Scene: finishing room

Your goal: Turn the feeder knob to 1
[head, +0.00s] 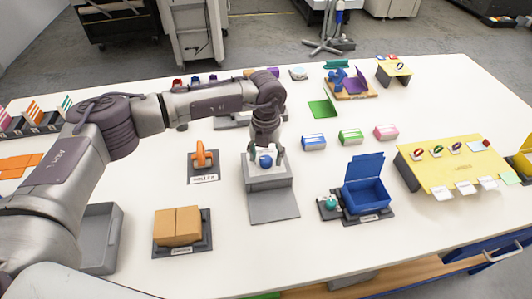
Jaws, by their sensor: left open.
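A grey box-shaped unit (268,184) stands near the middle of the white table, with a flat grey plate sloping out from its front. A small round blue part (266,161), which looks like the knob, shows at its top. My left gripper (266,155) points down right over this blue part, its open fingers on either side of it. I cannot tell whether the fingers touch it. Any numbers or pointer mark on the knob are hidden or too small to read. My right gripper is out of view.
An orange roller tool (201,156) and a brown carton (178,226) stand left of the unit. An open blue box (366,197) stands to its right, with a yellow board (455,166) beyond. Small blue, green and pink blocks lie behind. The table front centre is clear.

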